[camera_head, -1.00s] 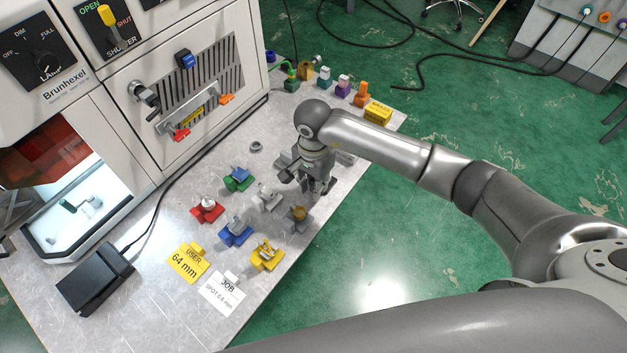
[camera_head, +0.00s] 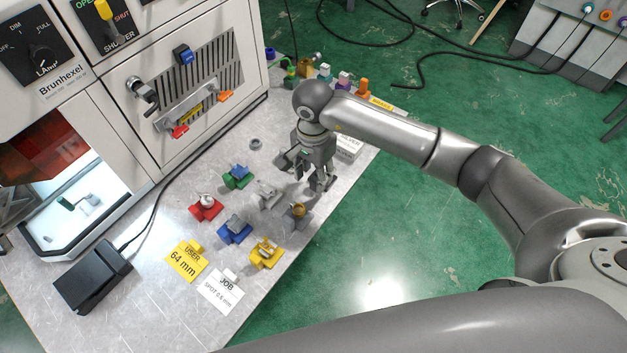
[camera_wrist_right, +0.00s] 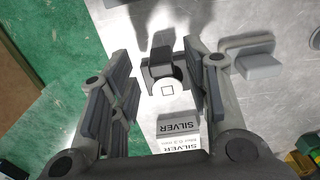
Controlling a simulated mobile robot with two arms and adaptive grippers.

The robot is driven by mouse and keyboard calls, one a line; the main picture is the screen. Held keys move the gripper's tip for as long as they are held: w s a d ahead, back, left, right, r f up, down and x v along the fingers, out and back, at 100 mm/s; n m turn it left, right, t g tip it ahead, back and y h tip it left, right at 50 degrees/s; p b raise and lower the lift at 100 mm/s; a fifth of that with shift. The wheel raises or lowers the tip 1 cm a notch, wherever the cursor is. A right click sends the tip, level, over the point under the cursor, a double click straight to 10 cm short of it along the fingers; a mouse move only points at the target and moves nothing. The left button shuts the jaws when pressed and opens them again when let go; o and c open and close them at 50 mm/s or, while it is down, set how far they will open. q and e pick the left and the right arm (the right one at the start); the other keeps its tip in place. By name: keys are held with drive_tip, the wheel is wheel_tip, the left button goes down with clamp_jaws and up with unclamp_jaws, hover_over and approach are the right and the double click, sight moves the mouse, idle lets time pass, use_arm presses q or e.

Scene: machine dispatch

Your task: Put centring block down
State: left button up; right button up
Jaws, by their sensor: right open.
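In the right wrist view, a dark grey block (camera_wrist_right: 160,66) with a pale round spot marked by a small square outline is likely the centring block. It sits on the pale bench in line with the gap between my right gripper's fingers (camera_wrist_right: 158,78), with visible space on both sides. A SILVER label (camera_wrist_right: 179,128) lies beside it. In the head view my right gripper (camera_head: 304,178) points down over the bench's right part, fingers spread and empty. My left gripper is not in view.
Coloured holders, including red (camera_head: 206,208), blue (camera_head: 235,232), green (camera_head: 237,178) and yellow (camera_head: 265,254), stand left and below the gripper. A grey block (camera_wrist_right: 258,66) lies close to the right finger. The Brunhexel machine (camera_head: 95,135) borders the bench (camera_head: 165,320).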

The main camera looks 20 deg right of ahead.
sight(313, 180)
wheel_tip(313, 180, up, 9)
drive_tip(key=b, duration=0.2)
drive_tip(key=shift+f, duration=0.2)
drive_tip(key=shift+a, duration=0.1)
